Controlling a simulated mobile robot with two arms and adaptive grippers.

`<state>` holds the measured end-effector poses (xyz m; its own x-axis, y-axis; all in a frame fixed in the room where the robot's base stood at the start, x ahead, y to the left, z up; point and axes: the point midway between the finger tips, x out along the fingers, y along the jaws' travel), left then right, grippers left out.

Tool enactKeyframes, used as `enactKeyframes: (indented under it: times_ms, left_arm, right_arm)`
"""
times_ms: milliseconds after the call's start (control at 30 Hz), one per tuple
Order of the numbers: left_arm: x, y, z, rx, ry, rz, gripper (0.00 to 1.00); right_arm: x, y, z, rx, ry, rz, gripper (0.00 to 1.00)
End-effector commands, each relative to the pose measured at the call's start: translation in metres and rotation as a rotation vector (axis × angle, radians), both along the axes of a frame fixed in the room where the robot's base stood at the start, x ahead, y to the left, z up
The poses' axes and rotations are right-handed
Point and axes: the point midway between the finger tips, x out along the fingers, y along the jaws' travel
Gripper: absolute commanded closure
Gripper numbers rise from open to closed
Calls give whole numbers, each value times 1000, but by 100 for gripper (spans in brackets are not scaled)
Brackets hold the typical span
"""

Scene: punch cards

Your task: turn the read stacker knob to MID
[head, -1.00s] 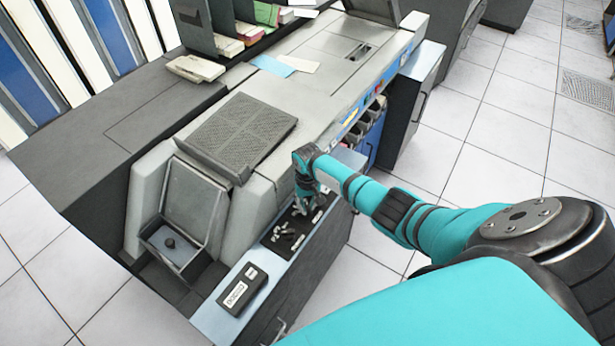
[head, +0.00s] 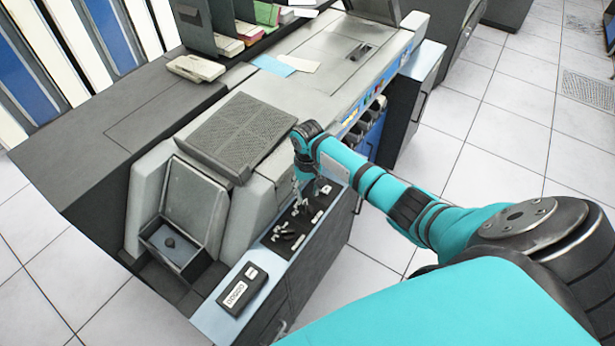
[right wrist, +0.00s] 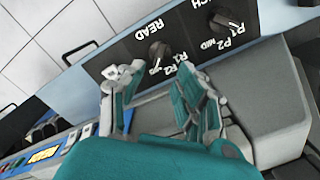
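The read stacker knob (right wrist: 158,52), black and round with a pale pointer line, sits beside the label READ on the dark control panel (right wrist: 120,62). R1 and R2 are printed next to it; the lettering nearest my fingers is partly hidden, and I cannot tell its exact setting. My right gripper (right wrist: 158,74) is open, its fingertips apart on either side of the knob's near side. No grip on the knob shows. In the head view my right gripper (head: 305,188) hangs over the panel (head: 292,232). My left gripper is not in view.
A second black knob (right wrist: 219,20) with P1, P2 and MID labels is on the same panel. A black box with a white label (head: 242,290) lies on the ledge in front. The grey machine's sloped cover (head: 240,135) stands behind. Tiled floor to the right is clear.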

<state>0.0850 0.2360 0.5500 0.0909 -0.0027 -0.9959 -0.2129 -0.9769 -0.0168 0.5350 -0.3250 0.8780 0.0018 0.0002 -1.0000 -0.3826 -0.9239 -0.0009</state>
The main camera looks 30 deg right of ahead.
Motion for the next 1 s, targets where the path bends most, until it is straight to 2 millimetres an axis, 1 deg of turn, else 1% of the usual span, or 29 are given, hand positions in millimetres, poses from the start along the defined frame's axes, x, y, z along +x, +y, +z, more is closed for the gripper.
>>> enactKeyframes:
  times_ms: [33,100,200,333,900,967,1000]
  left_arm:
    - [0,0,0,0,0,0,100]
    - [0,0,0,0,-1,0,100]
    - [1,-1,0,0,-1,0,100]
    - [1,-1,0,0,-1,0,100]
    - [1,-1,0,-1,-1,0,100]
    - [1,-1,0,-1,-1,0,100]
    - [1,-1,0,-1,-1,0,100]
  right_arm:
    - [1,-1,11,-1,-4,-1,65]
    - [1,0,23,-1,-3,1,65]
    - [1,0,36,-1,-2,0,65]
    - [0,-1,45,-1,-1,-1,65]
    - [0,0,46,0,0,1,65]
    - [-4,5,43,2,-1,16,65]
    - [-9,11,39,4,-4,38,65]
